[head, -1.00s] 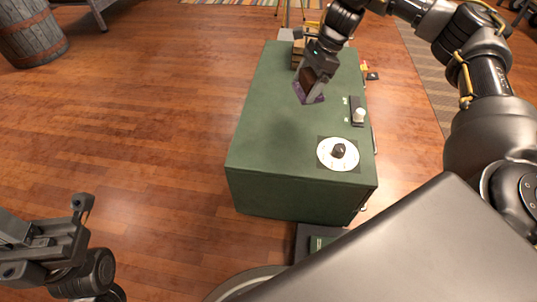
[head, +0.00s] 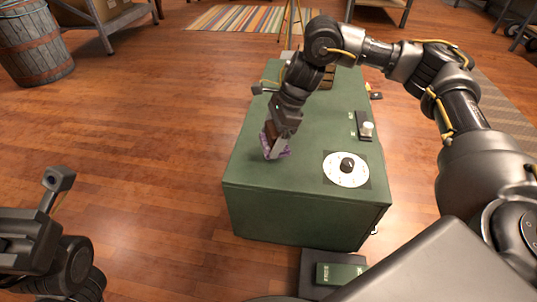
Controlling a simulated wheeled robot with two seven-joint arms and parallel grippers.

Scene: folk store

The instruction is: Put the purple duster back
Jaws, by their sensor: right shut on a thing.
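The purple duster (head: 283,153) is in my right gripper (head: 277,143), which is shut on it. Only a purple edge and a brown part of the duster show around the fingers. The gripper points down over the left part of the green cabinet top (head: 258,178). I cannot tell whether the duster touches that surface. My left gripper (head: 50,205) is at the lower left, away from the cabinet. Its fingers are partly cut off or overlapped, so its opening is unclear.
The cabinet top carries a white dial (head: 347,169), a switch plate (head: 363,127) and a wooden block-like thing (head: 328,77) at the back. A green box (head: 340,273) lies in front. A barrel (head: 33,43) stands far left. The wooden floor on the left is clear.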

